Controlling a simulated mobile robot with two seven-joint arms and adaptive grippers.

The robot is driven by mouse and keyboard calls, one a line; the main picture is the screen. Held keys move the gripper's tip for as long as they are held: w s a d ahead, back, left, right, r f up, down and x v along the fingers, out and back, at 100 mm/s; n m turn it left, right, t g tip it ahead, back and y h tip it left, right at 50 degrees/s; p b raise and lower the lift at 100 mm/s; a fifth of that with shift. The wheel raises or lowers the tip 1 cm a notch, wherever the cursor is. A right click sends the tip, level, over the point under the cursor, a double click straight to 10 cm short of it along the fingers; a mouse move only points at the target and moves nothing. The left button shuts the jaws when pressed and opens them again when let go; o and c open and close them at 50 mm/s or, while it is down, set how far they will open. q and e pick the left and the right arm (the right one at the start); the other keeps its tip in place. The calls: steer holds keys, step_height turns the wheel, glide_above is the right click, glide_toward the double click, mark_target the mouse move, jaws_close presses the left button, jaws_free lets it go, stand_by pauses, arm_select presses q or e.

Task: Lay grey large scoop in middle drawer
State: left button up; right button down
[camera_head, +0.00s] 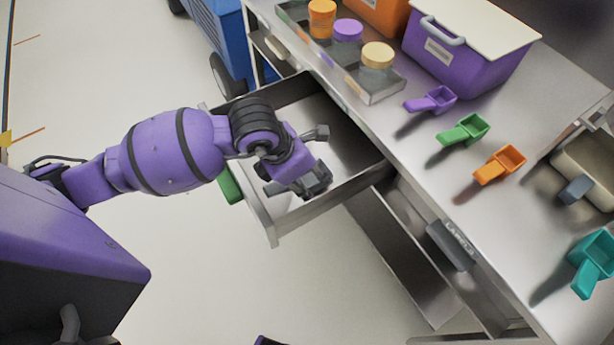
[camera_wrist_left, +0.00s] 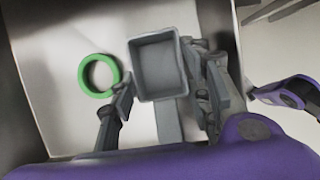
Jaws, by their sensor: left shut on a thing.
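The grey large scoop (camera_wrist_left: 158,68) shows in the wrist view, its square cup upward and its handle running down between the fingers of my left gripper (camera_wrist_left: 166,105). The gripper is shut on the handle. In the head view my left gripper (camera_head: 300,178) is over the open drawer (camera_head: 330,197), which has a green handle (camera_head: 229,184) on its front. The scoop is largely hidden by the gripper there. I cannot tell whether it touches the drawer floor. My right gripper is not clearly seen.
A green ring (camera_wrist_left: 84,75) lies in the drawer left of the scoop. Another drawer (camera_head: 400,250) is open lower down. The counter holds purple (camera_head: 432,100), green (camera_head: 464,130), orange (camera_head: 500,165) and teal (camera_head: 590,264) scoops, jars and a purple bin (camera_head: 465,55).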

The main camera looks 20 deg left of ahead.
arm_select(q)
steer(key=shift+f, duration=1.2)
steer(key=o, duration=1.2)
steer(key=shift+f, duration=0.1)
steer(key=shift+c, duration=0.2)
steer(key=shift+s+a+r, duration=0.1)
steer(key=shift+a+r, duration=0.05)
steer(key=shift+r, duration=0.45)
steer(key=v, duration=1.1)
steer(key=shift+p, duration=0.3)
